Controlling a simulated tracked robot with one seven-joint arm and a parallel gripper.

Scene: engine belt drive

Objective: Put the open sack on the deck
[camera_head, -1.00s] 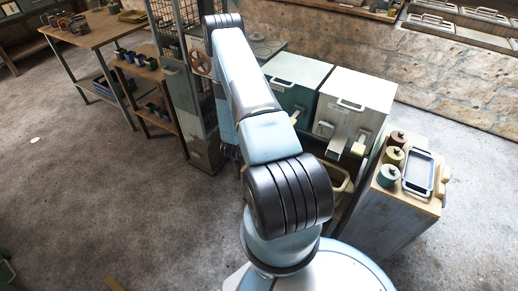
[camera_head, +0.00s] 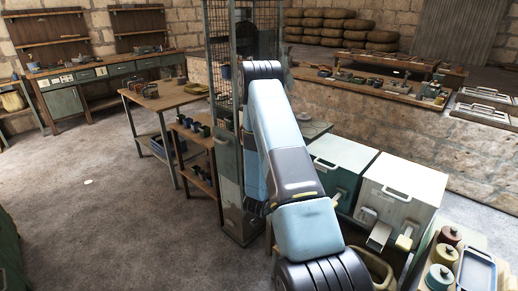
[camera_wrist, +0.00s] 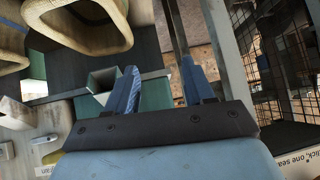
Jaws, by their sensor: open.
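In the wrist view, a tan open-mouthed sack (camera_wrist: 92,48) shows at the upper left, its thick rim facing the camera. Part of a second tan open-mouthed thing (camera_wrist: 10,45) is cut off at the left edge. A tan rim, perhaps a sack, (camera_head: 378,268) also shows low beside my arm in the head view. My gripper (camera_wrist: 160,85) is open and empty, its two blue fingers apart, to the right of and below the sack in the wrist view. In the head view my arm hides the gripper. I cannot tell which surface is the deck.
A green bin (camera_head: 338,165) and a white bin (camera_head: 400,190) with chutes stand right of my arm. A wire-mesh cage (camera_head: 230,110) stands just left of it. A small shelf (camera_head: 197,155) and wooden table (camera_head: 165,95) lie farther left.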

